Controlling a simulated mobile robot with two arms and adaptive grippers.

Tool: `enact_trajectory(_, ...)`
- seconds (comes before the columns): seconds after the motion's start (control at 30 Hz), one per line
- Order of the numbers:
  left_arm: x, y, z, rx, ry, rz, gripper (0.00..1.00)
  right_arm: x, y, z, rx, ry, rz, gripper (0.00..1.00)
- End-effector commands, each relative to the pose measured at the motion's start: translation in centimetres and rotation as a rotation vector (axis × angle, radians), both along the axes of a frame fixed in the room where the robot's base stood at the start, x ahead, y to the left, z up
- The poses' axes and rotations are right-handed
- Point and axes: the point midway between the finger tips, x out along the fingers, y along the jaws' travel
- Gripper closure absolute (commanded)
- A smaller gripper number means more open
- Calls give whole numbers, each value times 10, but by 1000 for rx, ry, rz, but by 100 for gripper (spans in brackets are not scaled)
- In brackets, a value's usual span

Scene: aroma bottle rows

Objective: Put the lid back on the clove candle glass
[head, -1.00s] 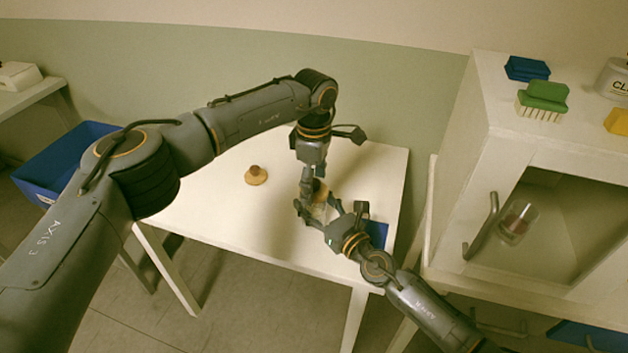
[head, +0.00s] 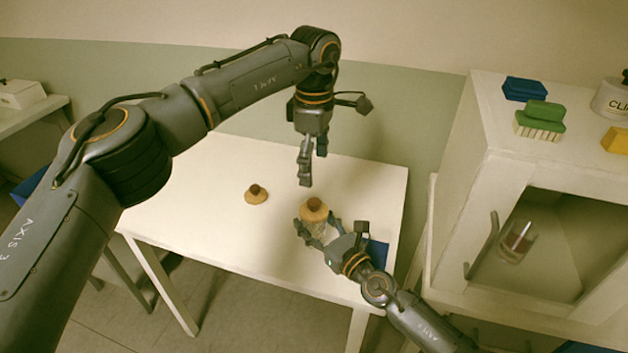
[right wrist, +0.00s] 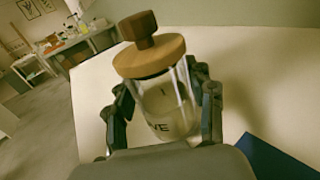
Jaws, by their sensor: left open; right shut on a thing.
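The clove candle glass (right wrist: 168,108) is clear, with the letters "VE" visible on its label. It stands on the white table in the head view (head: 319,231). A round wooden lid (right wrist: 150,58) with a dark knob rests on its mouth, also seen in the head view (head: 314,212). I cannot tell whether it is fully seated. My right gripper (head: 314,230) is shut around the glass, one finger on each side. My left gripper (head: 313,169) is open and empty above the lid, apart from it.
A second wooden lid (head: 256,194) with a knob lies on the white table (head: 200,215) to the left. A blue flat thing (head: 378,252) lies by my right wrist. The cabinet (head: 455,190) at right holds another glass (head: 517,243); a green brush (head: 540,120) is on top.

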Motion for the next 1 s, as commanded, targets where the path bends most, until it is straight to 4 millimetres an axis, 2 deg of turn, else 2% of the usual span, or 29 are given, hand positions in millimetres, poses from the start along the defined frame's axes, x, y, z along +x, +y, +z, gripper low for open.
enact_trajectory(0.13,0,0,11,0,1,-1,16,0,0,0,0,0,0,100)
enact_trajectory(0.4,0,0,12,0,1,-1,16,0,0,0,1,-1,0,100)
enact_trajectory(0.43,0,0,12,0,1,-1,16,0,0,0,1,-1,0,44)
enact_trajectory(0.53,0,0,12,0,1,-1,16,0,0,0,1,-1,0,23)
enact_trajectory(0.57,0,0,12,0,1,-1,16,0,0,0,1,-1,0,19)
enact_trajectory(1.0,0,0,12,0,1,-1,16,-6,-5,0,1,0,0,19)
